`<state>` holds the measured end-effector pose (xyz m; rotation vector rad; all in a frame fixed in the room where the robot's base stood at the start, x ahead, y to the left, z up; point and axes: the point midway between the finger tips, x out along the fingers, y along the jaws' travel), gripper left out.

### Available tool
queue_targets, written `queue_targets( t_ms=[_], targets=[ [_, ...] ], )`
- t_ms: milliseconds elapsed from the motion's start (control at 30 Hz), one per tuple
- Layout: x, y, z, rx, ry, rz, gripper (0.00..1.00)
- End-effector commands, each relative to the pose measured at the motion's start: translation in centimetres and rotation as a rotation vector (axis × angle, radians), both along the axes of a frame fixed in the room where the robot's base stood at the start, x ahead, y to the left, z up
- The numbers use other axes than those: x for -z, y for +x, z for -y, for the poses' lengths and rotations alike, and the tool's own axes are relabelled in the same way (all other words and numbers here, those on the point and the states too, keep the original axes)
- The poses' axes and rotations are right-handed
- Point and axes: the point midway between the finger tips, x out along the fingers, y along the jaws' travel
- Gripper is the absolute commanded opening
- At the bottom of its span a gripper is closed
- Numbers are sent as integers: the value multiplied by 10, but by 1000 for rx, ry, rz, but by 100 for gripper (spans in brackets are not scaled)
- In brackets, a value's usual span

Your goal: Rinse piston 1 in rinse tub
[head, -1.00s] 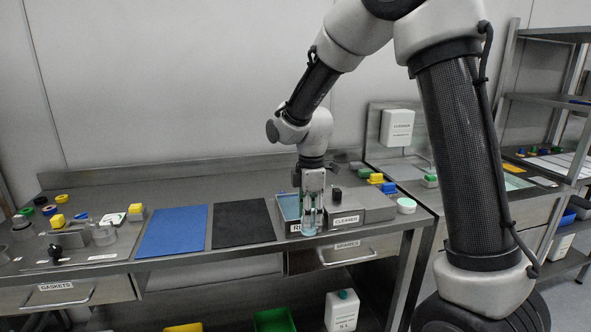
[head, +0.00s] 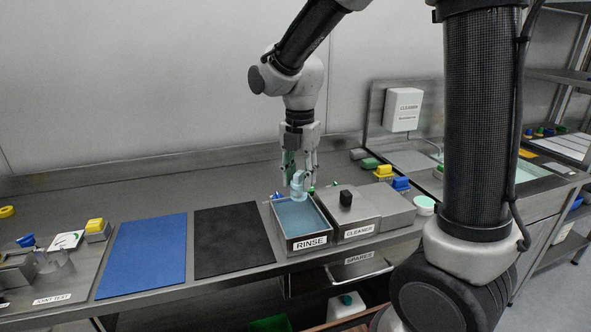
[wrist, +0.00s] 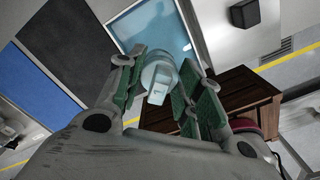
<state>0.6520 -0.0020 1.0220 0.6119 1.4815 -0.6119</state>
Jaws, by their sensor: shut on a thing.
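My gripper (head: 300,172) points down over the far part of the rinse tub, its fingers shut on a pale blue piston (head: 299,187). In the wrist view the piston (wrist: 158,78) sits between the green finger pads. The rinse tub (head: 308,246) is an open metal box labelled RINSE, with blue liquid inside; its liquid also shows in the wrist view (wrist: 160,28). The piston overlaps the tub's far part in the head view; I cannot tell whether it touches the liquid.
A lidded box labelled CLEANER (head: 357,216) with a black knob (head: 346,198) stands right beside the tub. A black mat (head: 233,240) and a blue mat (head: 146,255) lie flat to the left. Yellow and blue-topped items (head: 400,184) stand behind to the right.

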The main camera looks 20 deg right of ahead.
Motion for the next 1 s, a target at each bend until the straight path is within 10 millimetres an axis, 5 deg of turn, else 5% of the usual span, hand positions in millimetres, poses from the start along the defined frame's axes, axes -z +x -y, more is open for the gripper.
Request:
queue_targets(
  t_ms=[1000],
  targets=[
    [97, 0, 0, 2, -1, -2, 2]
  ],
)
